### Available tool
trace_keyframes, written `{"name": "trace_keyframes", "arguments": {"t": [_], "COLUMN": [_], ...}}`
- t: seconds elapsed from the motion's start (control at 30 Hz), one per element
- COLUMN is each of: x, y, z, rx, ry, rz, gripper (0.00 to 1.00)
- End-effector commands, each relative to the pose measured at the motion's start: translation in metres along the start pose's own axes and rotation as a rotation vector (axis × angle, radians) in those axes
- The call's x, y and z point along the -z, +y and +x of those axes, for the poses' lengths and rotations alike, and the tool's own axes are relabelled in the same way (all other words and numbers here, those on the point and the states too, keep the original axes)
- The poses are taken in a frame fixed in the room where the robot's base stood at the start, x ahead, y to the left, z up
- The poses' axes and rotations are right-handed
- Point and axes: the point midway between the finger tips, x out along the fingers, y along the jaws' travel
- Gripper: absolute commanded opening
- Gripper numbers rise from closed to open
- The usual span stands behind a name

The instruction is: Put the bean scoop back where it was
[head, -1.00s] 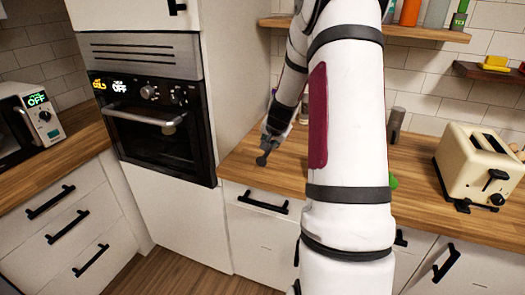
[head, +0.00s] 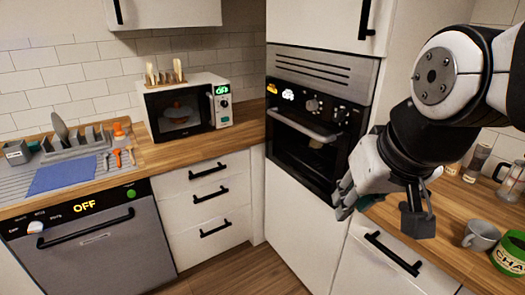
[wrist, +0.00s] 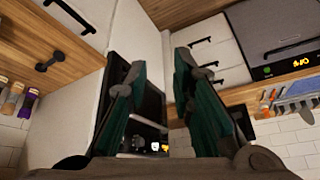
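I cannot make out the bean scoop in either view. My gripper (head: 346,205) is in the head view, in front of the oven's right side and near the left end of the right counter (head: 445,215). In the wrist view my gripper (wrist: 160,75) shows two dark green fingers spread apart, with nothing seen between them. A grey mug (head: 482,237) and a green tin (head: 509,252) with partly cut-off lettering stand on the right counter. My arm hides part of that counter.
A built-in oven (head: 318,115) stands in a tall white cabinet. To its left are a microwave (head: 185,107), a dish rack (head: 75,145), a blue mat (head: 62,175) and a dishwasher (head: 95,240). Jars (head: 476,160) and a glass press (head: 511,181) stand behind the mug. Floor is clear below.

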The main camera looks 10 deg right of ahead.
Motion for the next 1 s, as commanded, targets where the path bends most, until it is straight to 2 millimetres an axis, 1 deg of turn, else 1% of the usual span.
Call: {"name": "trace_keyframes", "arguments": {"t": [0.03, 0.1, 0.2, 0.27, 0.37, 1.0], "x": [-0.014, -0.029, -0.043, -0.047, -0.049, -0.048], "y": [-0.004, -0.006, -0.007, -0.007, -0.007, -0.007], "z": [-0.007, -0.013, -0.018, -0.019, -0.019, -0.019], "rx": [0.006, 0.009, 0.01, 0.01, 0.01, 0.01], "ry": [0.0, -0.009, -0.018, -0.02, -0.023, -0.022], "rz": [-0.037, -0.075, -0.109, -0.118, -0.122, -0.119], "gripper": [0.22, 0.22, 0.22, 0.22, 0.22, 0.22]}}
